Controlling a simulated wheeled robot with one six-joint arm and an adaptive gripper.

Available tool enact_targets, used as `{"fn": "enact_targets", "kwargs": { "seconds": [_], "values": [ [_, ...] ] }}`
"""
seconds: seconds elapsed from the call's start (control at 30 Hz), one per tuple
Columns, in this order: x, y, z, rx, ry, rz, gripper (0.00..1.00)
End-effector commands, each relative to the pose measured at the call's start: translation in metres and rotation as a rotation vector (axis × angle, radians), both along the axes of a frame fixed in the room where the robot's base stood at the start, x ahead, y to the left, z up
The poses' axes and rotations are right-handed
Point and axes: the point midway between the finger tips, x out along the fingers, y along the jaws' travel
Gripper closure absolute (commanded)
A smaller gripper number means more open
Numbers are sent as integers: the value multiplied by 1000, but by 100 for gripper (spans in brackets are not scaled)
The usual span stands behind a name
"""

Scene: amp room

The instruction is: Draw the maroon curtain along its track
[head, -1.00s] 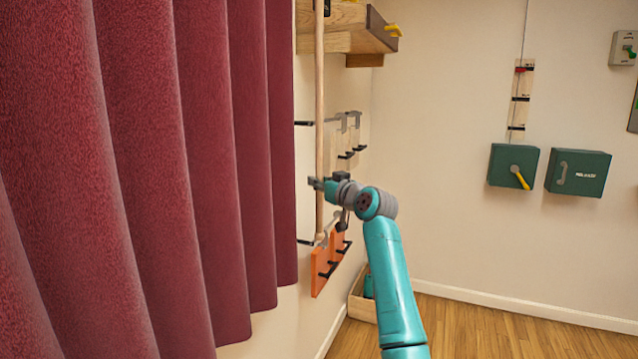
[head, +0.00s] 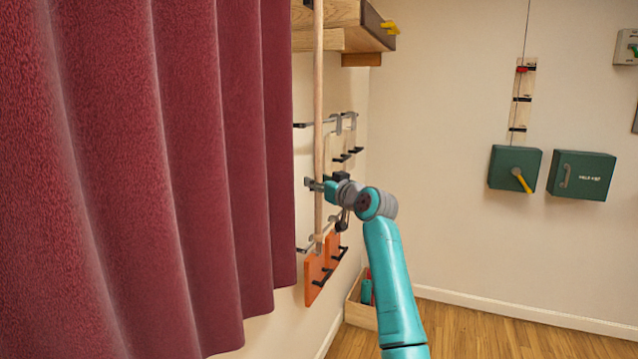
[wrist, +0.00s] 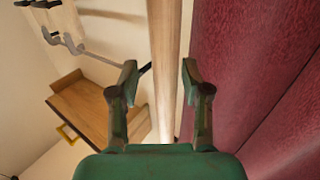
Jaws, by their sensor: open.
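The maroon curtain (head: 150,180) hangs in deep folds over the left of the head view. It fills the right side of the wrist view (wrist: 255,70). A pale wooden rod (head: 318,120) hangs upright just right of the curtain's edge. My gripper (head: 314,184) is at the rod's lower part. In the wrist view the rod (wrist: 164,50) passes between the two open fingers of my gripper (wrist: 158,78), with gaps seen beside it. The curtain's track is out of view.
Wall hooks (head: 345,135) and an orange rack (head: 320,268) are behind the rod. A wooden shelf (head: 345,38) juts out above. A wooden box (head: 360,305) stands on the floor. Green boxes (head: 515,167) hang on the far wall. Floor at the lower right is clear.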

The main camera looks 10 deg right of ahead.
Motion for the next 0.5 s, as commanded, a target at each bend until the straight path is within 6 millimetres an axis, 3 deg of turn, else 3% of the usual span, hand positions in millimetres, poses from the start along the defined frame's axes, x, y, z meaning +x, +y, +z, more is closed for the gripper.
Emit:
{"fn": "enact_targets", "kwargs": {
  "seconds": [0.27,0.5],
  "values": [
    [-9,-3,-1,0,0,1,52],
    [-44,-18,-2,-1,0,-1,52]
  ]
}}
